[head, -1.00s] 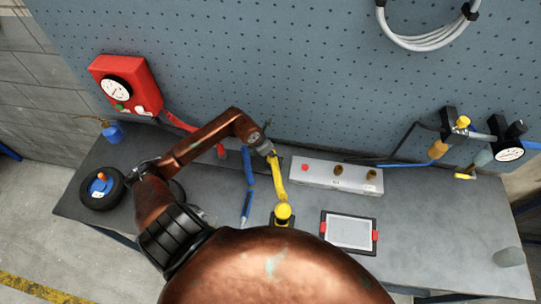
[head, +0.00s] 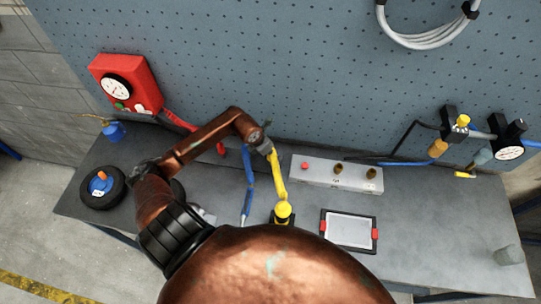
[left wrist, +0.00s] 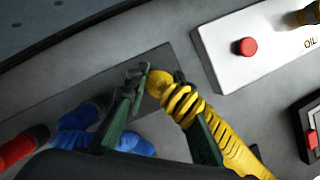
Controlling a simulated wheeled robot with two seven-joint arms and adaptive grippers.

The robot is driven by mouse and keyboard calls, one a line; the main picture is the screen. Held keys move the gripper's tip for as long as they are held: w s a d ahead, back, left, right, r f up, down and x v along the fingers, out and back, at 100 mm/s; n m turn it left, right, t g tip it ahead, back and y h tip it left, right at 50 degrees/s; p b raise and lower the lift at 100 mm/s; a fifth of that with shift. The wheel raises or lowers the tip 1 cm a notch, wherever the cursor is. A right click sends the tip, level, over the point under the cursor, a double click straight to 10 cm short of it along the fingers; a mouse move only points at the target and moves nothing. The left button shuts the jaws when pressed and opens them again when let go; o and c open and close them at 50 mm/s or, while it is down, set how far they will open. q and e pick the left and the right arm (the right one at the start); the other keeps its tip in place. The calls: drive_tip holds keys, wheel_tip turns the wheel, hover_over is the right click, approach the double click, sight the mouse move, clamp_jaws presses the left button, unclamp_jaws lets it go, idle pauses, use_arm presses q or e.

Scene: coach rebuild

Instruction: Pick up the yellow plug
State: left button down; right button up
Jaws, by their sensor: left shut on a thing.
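The yellow plug (left wrist: 157,84) sits at the end of a ribbed yellow coiled hose (left wrist: 232,152). In the left wrist view it is between the two dark green fingers of my left gripper (left wrist: 160,80), which is shut on it. In the head view my left gripper (head: 267,150) is at the upper end of the yellow hose (head: 278,178), just left of the grey panel. The fingers and wrist hide part of the plug there. My right gripper is not in view.
A blue hose (head: 248,180) and red hose (head: 182,123) lie left of the gripper. The grey panel (head: 313,173) with a red button stands close on the right. A tablet (head: 347,229) lies nearer, a wheel (head: 103,197) at far left. The bench's right part is mostly clear.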

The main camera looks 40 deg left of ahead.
use_arm(q)
drive_tip(key=shift+r, duration=0.5)
wheel_tip(320, 180, up, 2)
drive_tip(key=shift+s+r+b, duration=0.1)
drive_tip(key=shift+r+b, duration=0.1)
drive_tip(key=shift+b, duration=0.55)
drive_tip(key=s+d+r, duration=0.2)
drive_tip(key=s+r, duration=0.4)
drive_tip(key=r, duration=0.1)
drive_tip(key=s+d+r, duration=0.2)
drive_tip(key=s+r, duration=0.5)
drive_tip(key=shift+d+r, duration=0.25)
drive_tip(key=shift+d, duration=0.05)
drive_tip(key=shift+f, duration=0.1)
